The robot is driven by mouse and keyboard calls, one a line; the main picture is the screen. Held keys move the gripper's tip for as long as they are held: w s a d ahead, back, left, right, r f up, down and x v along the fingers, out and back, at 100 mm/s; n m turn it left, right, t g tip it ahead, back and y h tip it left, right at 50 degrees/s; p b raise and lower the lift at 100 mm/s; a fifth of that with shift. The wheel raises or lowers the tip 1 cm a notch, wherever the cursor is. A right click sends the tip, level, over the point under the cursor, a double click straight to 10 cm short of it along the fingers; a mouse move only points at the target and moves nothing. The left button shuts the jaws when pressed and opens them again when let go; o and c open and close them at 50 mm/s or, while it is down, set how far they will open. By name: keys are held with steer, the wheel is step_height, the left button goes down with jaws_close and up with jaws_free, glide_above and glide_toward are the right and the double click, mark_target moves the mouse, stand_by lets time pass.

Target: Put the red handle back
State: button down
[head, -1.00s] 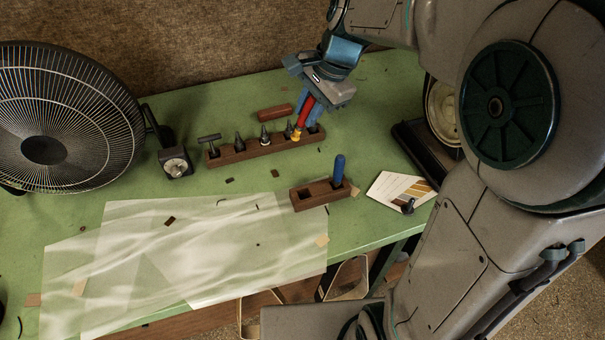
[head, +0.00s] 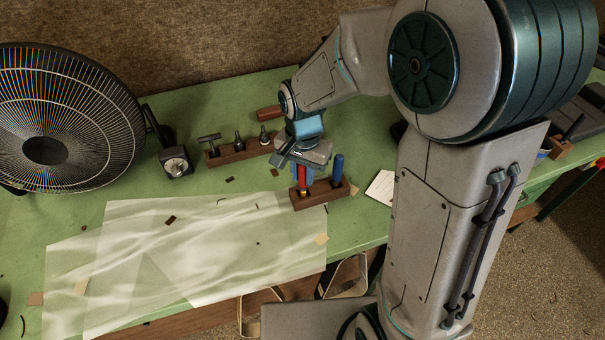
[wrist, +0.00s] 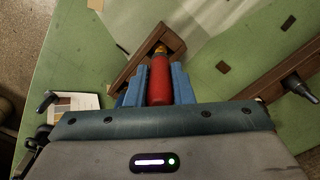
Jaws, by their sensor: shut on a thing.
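My gripper (head: 303,177) is shut on the red handle (head: 302,175), which points down at the left part of the small wooden holder (head: 317,202). In the wrist view the red handle (wrist: 159,80) lies between my blue fingers, with its brass end (wrist: 160,50) at the wooden holder (wrist: 128,73). I cannot tell whether the brass end is inside the holder's left hole or just over it. A blue handle (head: 338,171) stands upright at the right end of the holder.
A longer wooden rack (head: 236,154) with several dark tools stands behind to the left. A reddish-brown rod (head: 269,113) lies behind it. A card (head: 381,187) lies right of the holder. A fan (head: 60,120) stands left. Translucent sheets (head: 190,255) cover the front.

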steer(key=shift+f, duration=0.5)
steer(key=shift+f, duration=0.15)
steer(key=c, duration=1.3)
jaws_free()
steer(key=shift+o, duration=0.2)
steer(key=shift+r, duration=0.2)
step_height(320, 180, up, 12)
steer(key=shift+f, duration=0.1)
steer(key=s+d+n+t, duration=0.3)
steer(key=s+d+n, duration=0.3)
steer(key=s+d, duration=0.6)
steer(key=shift+s+f, duration=0.2)
steer(key=shift+s, duration=0.1)
